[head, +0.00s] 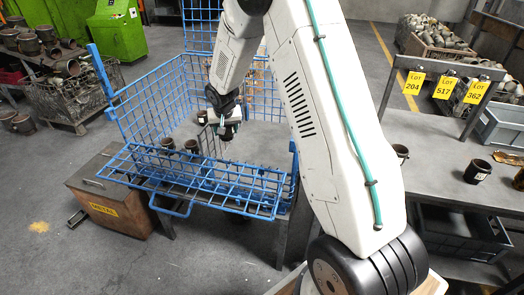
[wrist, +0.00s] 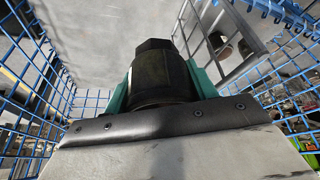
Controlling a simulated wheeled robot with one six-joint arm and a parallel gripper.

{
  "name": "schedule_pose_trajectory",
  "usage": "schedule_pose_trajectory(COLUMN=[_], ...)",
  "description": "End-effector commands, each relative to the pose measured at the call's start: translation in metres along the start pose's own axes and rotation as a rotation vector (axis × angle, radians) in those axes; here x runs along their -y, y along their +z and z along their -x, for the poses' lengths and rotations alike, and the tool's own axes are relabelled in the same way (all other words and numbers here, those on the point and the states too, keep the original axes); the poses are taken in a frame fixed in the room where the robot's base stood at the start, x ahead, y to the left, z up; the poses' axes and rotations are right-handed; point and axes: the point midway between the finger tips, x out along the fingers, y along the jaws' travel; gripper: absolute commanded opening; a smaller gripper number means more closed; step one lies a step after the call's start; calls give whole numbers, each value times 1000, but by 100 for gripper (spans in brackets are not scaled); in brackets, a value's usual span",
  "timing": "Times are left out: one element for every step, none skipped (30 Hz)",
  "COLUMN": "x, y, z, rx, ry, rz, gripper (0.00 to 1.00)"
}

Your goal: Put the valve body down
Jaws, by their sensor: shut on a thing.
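My gripper (head: 228,128) is inside the blue wire basket (head: 150,100), above its floor. In the wrist view its teal fingers (wrist: 160,88) are shut on a dark valve body (wrist: 160,70), one finger on each side. The valve body has a faceted, narrower end and a wider collar near the gripper. Its underside and any gap to the basket floor are hidden. Other valve bodies stand in the basket, among them one (head: 167,143) and another (head: 191,146) near the front left, and one (head: 202,117) behind.
The basket's front panel is folded down; its side and back mesh walls stand up. A metal box (head: 115,200) is at the lower left. A grey table (head: 440,145) at right carries a valve body (head: 477,171) and yellow lot tags (head: 413,82). My arm hides the basket's right part.

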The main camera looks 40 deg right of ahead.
Motion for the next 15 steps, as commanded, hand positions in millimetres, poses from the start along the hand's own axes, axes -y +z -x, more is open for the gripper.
schedule_pose_trajectory(x=[-20, -30, -42, -50, -58, -67, -72, -78, -83, -86, -88, -91, -92, -92, -92], y=[-2, -3, -4, -5, -5, -4, -4, -4, -4, -3, -2, 0, 1, 4, 6], z=[-25, -37, -52, -62, -70, -81, -88, -94, -99, -103, -108, -113, -118, -124, -131], rx=[5, 6, 5, 5, 4, 5, 4, 4, 2, 3, 4, 4, 4, 5, 5], ry=[10, 14, 17, 20, 21, 24, 25, 26, 27, 28, 29, 29, 29, 30, 30], rz=[-23, -32, -43, -52, -59, -69, -73, -78, -83, -85, -87, -90, -90, -90, -89], gripper=[16, 16, 16, 16, 16, 16, 16, 16, 16, 16, 16, 16, 16, 16, 16])
